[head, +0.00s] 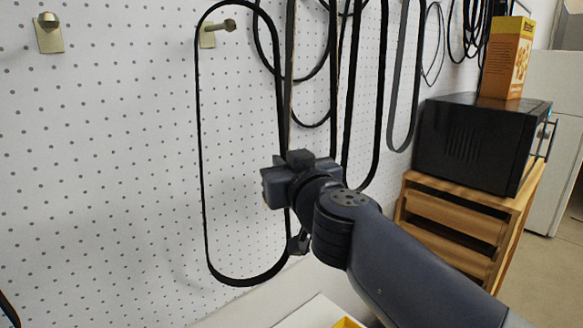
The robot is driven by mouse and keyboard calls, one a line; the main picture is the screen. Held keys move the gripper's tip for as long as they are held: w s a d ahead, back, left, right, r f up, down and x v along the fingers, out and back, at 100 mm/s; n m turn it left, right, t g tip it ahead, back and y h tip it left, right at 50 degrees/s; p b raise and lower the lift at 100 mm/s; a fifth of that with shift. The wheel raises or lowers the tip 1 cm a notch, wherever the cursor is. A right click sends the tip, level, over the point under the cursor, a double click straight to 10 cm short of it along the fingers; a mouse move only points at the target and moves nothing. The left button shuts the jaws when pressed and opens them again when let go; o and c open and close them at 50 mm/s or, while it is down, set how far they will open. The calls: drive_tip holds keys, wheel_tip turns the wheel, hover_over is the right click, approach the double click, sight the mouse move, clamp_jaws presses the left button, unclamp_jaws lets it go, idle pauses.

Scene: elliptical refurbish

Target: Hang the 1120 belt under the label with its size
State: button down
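A thin black belt (201,150) forms a long upright loop in front of the white pegboard; no size mark is readable on it. Its right strand runs to my gripper (286,203), which appears shut on it, though the fingertips are mostly hidden by the gripper body. A brass hook (218,29) shows inside the top of the loop. The top of the belt is above the hook with a visible gap, so it does not appear to rest on it. No size label is visible.
Another brass hook (49,34) at the upper left is empty. Several other belts (380,100) hang close to the right. A black microwave (470,140) with a yellow box (507,58) on top stands on a wooden cabinet (452,222). The left pegboard (110,160) is mostly clear.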

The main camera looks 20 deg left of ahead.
drive_tip(key=a, duration=0.1)
drive_tip(key=w+a+f+b, duration=0.1)
drive_tip(key=a, duration=0.1)
drive_tip(key=w+a+f+b, duration=0.1)
drive_tip(key=shift+w+a, duration=0.2)
drive_tip(key=shift+a, duration=0.1)
idle(0.5)
idle(0.5)
drive_tip(key=c, duration=1.5)
unclamp_jaws()
drive_tip(key=shift+c, duration=0.2)
drive_tip(key=shift+s, duration=0.1)
drive_tip(key=p+v, duration=0.1)
drive_tip(key=v, duration=0.9)
drive_tip(key=shift+s+d, duration=0.2)
drive_tip(key=shift+s, duration=0.05)
